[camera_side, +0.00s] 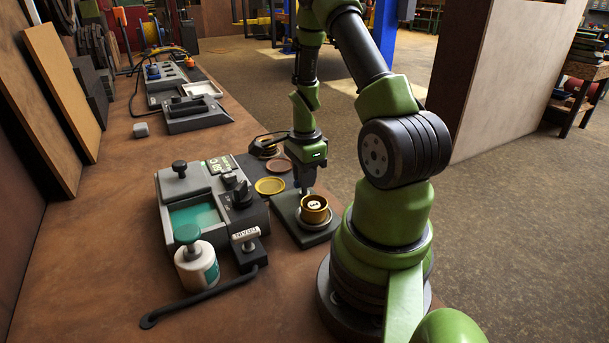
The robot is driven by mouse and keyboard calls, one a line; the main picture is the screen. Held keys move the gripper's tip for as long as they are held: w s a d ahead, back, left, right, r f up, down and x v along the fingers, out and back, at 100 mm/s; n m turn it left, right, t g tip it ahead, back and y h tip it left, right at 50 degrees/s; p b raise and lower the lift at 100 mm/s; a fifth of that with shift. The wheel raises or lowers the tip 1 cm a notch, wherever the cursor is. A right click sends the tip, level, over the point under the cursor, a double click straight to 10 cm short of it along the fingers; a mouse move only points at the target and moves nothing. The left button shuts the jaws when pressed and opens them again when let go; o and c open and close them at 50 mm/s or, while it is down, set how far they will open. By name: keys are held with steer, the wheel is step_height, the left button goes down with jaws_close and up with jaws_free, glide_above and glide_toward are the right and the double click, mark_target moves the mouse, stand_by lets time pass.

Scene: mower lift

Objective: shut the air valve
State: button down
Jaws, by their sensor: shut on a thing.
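A small black block with a pale lettered handle (245,238) sits on the bench in front of the grey device; a black hose (205,296) runs from its base to the lower left. It looks like the air valve; the lettering is too small to read surely. My gripper (304,188) points down, well to the right of and behind that block. It is shut at the back rim of a brass cup (314,212) on a dark plate (325,236). The exact contact between fingers and cup is too small to see.
A grey device with a teal window (195,216) and black knob stands left of the plate. A white jar with a green knob (197,266) stands before it. Flat discs (270,186) lie behind the plate. More grey units (198,114) stand farther back. The left bench is clear.

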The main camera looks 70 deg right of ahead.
steer(key=c, duration=1.1)
jaws_free()
step_height(320, 180, up, 10)
steer(key=shift+r, duration=8.2)
